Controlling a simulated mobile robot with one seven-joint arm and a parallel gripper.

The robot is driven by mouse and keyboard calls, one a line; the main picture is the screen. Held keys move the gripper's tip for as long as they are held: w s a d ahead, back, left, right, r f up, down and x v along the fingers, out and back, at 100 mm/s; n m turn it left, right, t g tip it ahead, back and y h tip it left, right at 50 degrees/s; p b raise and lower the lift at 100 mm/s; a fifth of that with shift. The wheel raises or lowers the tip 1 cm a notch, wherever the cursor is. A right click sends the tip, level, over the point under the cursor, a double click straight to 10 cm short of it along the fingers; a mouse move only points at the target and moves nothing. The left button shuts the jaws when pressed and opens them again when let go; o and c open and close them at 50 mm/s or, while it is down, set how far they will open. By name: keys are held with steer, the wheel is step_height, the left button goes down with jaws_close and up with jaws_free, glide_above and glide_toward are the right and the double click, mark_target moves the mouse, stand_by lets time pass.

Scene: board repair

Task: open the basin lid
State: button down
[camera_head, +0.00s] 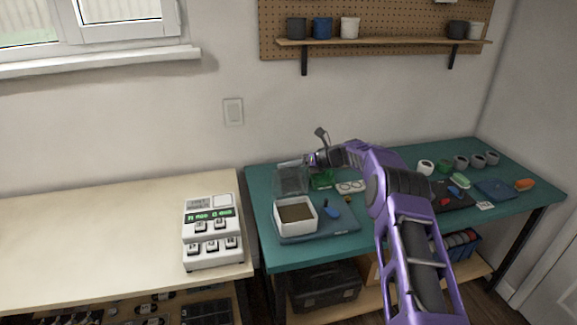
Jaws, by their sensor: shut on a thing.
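The basin (282,227) is a white square box with brown content, on a blue-grey mat (338,226) at the left end of the teal table. Its clear lid (291,179) stands up steeply at the back edge of the basin, so the basin's top shows uncovered. My gripper (309,160) is at the upper right edge of the lid, shut on it. My purple arm reaches in from the lower right. The fingertips are small here and their exact hold is hard to see.
A green board (322,180) and a white holder (351,187) lie right of the lid. A blue tool (332,210) lies beside the basin. Several cups and a dark mat (452,196) are at the right. A white button device (211,233) stands on the left bench.

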steer(key=c, duration=0.7)
jaws_free()
steer(key=shift+d+f, duration=0.45)
steer(key=shift+f, duration=0.25)
steer(key=shift+o, duration=0.3)
steer(key=shift+a+r, duration=0.3)
steer(key=shift+d+r, duration=0.1)
steer(key=v, duration=1.7)
